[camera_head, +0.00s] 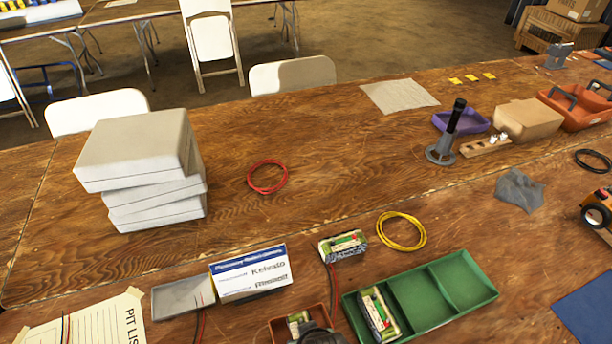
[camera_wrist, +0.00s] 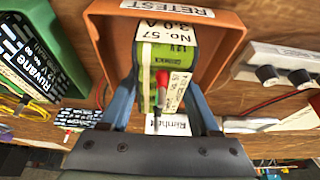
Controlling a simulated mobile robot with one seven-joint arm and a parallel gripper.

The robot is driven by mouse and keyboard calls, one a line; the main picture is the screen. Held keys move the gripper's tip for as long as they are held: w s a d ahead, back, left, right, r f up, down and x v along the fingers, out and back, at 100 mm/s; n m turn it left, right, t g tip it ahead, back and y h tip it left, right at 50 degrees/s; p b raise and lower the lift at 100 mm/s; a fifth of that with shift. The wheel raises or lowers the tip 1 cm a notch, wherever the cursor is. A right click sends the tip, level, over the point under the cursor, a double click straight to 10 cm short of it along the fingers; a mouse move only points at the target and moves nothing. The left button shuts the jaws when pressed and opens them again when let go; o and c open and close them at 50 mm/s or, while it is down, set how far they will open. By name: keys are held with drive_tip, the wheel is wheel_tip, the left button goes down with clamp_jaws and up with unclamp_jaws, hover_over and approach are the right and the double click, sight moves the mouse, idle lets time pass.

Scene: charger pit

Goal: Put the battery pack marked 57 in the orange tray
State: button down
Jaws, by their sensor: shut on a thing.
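The battery pack marked No. 57 (camera_wrist: 186,62), green with a white label, is upright between the blue fingers of my gripper (camera_wrist: 160,98) in the wrist view. My gripper is shut on it. The orange tray (camera_wrist: 226,32), labelled RETEST, surrounds the pack on the far side and both sides. In the head view the pack (camera_head: 298,319) shows within the outline of the orange tray (camera_head: 275,329) at the bottom edge, partly hidden by my dark gripper (camera_head: 322,337). I cannot tell whether the pack touches the tray floor.
A green divided tray (camera_head: 450,282) stands right of the orange tray, with another pack (camera_head: 379,313) in its left compartment. A further pack (camera_head: 343,245) lies behind, near a sign (camera_head: 250,273) and a grey tray (camera_head: 180,298). A yellow cable coil (camera_head: 402,231) lies behind the green tray.

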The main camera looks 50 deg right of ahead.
drive_tip(key=shift+c, duration=0.6)
unclamp_jaws()
drive_tip(key=shift+f, duration=0.1)
drive_tip(key=p+v, duration=0.1)
drive_tip(key=v, duration=1.1)
drive_tip(key=shift+p, duration=0.3)
